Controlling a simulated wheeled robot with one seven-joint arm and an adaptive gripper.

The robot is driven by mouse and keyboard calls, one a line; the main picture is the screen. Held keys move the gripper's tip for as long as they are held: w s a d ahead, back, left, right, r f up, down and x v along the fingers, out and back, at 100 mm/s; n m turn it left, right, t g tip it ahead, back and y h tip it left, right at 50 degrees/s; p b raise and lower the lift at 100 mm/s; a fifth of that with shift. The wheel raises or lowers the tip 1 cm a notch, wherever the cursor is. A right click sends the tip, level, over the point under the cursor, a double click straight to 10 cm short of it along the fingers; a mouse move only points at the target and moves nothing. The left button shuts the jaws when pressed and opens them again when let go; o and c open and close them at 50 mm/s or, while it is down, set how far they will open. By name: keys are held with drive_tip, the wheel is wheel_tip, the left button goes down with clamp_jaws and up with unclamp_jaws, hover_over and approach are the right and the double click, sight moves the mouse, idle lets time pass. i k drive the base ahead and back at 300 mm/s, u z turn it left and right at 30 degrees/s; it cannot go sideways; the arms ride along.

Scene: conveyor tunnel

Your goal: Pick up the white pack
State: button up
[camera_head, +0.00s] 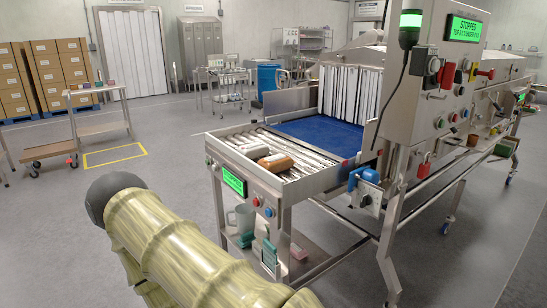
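A small whitish pack (253,151) lies on the roller section (312,184) at the near end of the conveyor. Just to its right and nearer lies an orange-brown pack (276,161), touching or almost touching it. Another pale shape (238,141) lies behind on the rollers, too small to make out. My arm, in a yellowish ribbed sleeve with a dark round end, fills the lower left. My gripper is not in view.
A blue belt (320,131) leads to a strip curtain (351,95). A control cabinet (435,95) with a screen reading "STOPPED" stands at the right. A mug (241,218) and small boxes sit on the shelf below the rollers.

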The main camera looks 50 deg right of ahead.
sight(255, 149)
drive_tip(key=z, duration=0.05)
drive_tip(key=k, duration=0.05)
drive_tip(key=z, duration=1)
